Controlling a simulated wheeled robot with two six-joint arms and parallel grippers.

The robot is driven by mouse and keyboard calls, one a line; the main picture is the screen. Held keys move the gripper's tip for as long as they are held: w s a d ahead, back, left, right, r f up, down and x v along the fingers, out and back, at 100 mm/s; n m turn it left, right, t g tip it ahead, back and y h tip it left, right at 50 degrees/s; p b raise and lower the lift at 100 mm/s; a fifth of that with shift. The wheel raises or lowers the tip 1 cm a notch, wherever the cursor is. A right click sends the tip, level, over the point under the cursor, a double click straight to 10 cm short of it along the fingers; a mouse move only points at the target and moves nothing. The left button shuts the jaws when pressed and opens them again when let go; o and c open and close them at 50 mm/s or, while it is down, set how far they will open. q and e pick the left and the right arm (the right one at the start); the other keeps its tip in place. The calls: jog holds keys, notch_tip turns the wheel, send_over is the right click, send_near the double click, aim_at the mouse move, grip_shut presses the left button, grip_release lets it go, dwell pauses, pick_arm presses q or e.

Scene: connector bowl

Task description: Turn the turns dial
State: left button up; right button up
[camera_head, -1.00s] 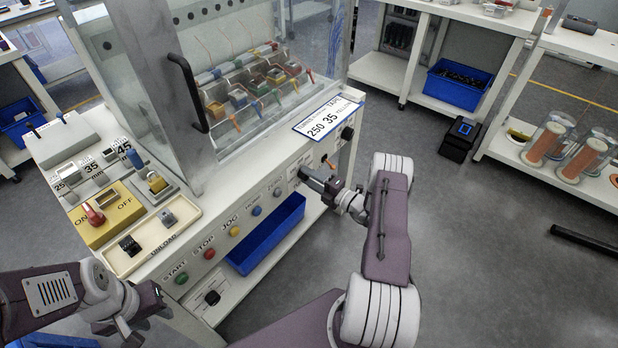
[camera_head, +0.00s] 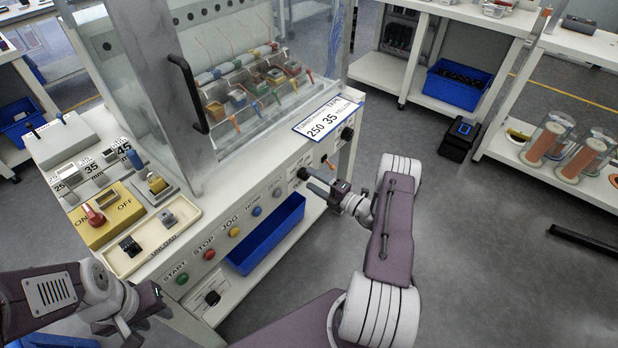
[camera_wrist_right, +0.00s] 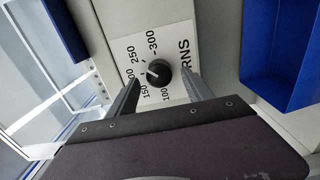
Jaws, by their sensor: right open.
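The turns dial is a black round knob (camera_wrist_right: 158,72) on a white scale plate, seen in the right wrist view. Its white mark points left, between the 250 and 150 labels. In the head view the dial (camera_head: 303,174) is on the front panel, below the tape sign. My right gripper (camera_head: 316,182) is open in front of it. In the right wrist view its two fingers (camera_wrist_right: 160,82) are on either side of the knob with gaps; contact cannot be told. My left gripper (camera_head: 137,328) is low at the left, its jaws unclear.
The front panel carries a row of buttons, with START (camera_head: 181,278) and STOP (camera_head: 209,254) at the left. A blue bin (camera_head: 268,240) is below the panel, left of my right gripper.

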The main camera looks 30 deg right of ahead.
jog(key=v, duration=0.6)
jog(key=shift+s, duration=0.4)
jog(key=shift+d, duration=0.15)
